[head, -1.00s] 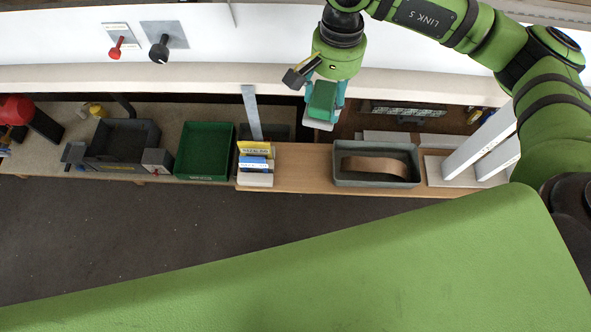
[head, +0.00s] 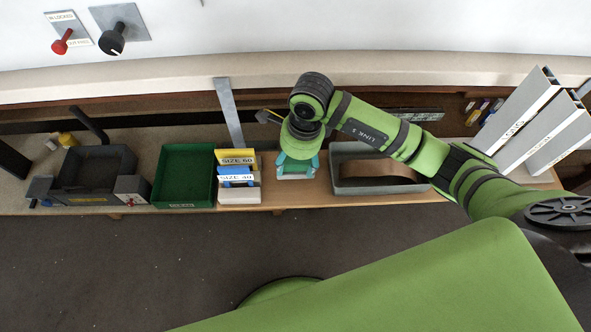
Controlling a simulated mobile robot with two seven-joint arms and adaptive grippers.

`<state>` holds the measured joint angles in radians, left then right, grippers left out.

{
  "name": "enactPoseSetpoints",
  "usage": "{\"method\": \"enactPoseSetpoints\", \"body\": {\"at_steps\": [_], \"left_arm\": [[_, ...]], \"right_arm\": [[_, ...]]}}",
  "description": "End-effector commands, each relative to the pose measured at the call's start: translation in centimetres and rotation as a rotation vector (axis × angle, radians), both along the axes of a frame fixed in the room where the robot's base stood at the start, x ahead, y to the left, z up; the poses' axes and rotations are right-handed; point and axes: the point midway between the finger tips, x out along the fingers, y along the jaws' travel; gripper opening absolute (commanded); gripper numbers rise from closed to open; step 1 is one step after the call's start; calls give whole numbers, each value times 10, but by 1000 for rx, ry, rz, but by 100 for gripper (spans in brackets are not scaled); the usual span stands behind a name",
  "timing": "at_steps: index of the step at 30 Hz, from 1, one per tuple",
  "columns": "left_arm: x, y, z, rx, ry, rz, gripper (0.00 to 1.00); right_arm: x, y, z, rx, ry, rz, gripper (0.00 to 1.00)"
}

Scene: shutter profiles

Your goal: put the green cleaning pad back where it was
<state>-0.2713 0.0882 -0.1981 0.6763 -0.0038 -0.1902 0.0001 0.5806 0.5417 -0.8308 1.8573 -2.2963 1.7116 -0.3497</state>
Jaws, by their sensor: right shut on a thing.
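My right gripper (head: 298,168) points down over the wooden bench, between the size cards and the grey tray. Its teal fingers are shut on the green cleaning pad. The pad is almost wholly hidden under the wrist, with only a pale edge showing between the fingers. I cannot tell whether the pad touches the bench. My left gripper is out of view.
Yellow and blue size cards (head: 237,172) stand in a white holder just left of the gripper. A green tray (head: 183,203) is further left. A grey tray (head: 350,188) holding a brown strip is close on the right. White profiles (head: 515,110) lean at far right.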

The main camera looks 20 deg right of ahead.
Motion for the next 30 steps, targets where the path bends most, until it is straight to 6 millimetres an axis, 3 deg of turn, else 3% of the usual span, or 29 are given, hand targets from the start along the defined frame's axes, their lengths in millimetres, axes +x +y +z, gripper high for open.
{"method": "enactPoseSetpoints", "body": {"at_steps": [11, 25, 26, 27, 30], "left_arm": [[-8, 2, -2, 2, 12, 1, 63], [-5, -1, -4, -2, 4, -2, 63], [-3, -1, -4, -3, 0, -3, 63], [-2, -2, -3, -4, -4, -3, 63], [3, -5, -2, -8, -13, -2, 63]], "right_arm": [[0, 1, -40, 1, 0, 2, 33], [0, 0, -44, 0, -2, 4, 33], [0, 0, -44, 1, -1, 3, 67], [0, 0, -44, 1, -1, 3, 83], [0, 0, -44, 0, 0, 3, 87]]}}
